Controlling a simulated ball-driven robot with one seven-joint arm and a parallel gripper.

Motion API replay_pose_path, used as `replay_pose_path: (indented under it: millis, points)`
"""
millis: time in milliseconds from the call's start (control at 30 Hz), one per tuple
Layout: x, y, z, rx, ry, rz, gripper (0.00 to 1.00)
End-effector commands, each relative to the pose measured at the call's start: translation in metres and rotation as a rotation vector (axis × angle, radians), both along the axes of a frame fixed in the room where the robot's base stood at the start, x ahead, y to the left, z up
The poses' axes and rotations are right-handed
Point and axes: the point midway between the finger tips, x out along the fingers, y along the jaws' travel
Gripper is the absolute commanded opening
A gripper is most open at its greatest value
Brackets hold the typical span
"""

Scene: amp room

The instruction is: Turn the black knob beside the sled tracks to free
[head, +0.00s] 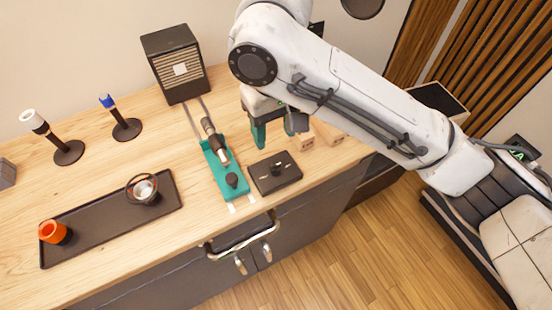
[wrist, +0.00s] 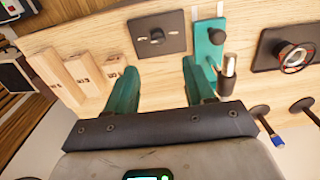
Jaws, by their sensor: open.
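A dark cylinder with a light end (head: 214,143) lies on the sled's farther part. The knob's pointing direction is too small to tell.
A flat black plate with small fittings (head: 275,173) lies right of the sled. Wooden blocks (head: 304,139) stand behind it. A black speaker box (head: 176,62) is at the tracks' far end. A dark tray (head: 100,227) with an orange cup (head: 52,231) lies left. A handle bar (head: 240,237) juts out in front.

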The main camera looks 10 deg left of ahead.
Motion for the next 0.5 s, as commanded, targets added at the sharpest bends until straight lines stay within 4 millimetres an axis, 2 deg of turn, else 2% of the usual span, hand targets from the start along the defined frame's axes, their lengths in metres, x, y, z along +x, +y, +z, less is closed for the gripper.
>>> replay_pose_path:
  millis: [167,500]
  points:
    - [0.0,-0.003,-0.01,-0.018,0.006,-0.005,0.54]
    - [-0.001,-0.002,-0.07,-0.013,0.007,-0.003,0.54]
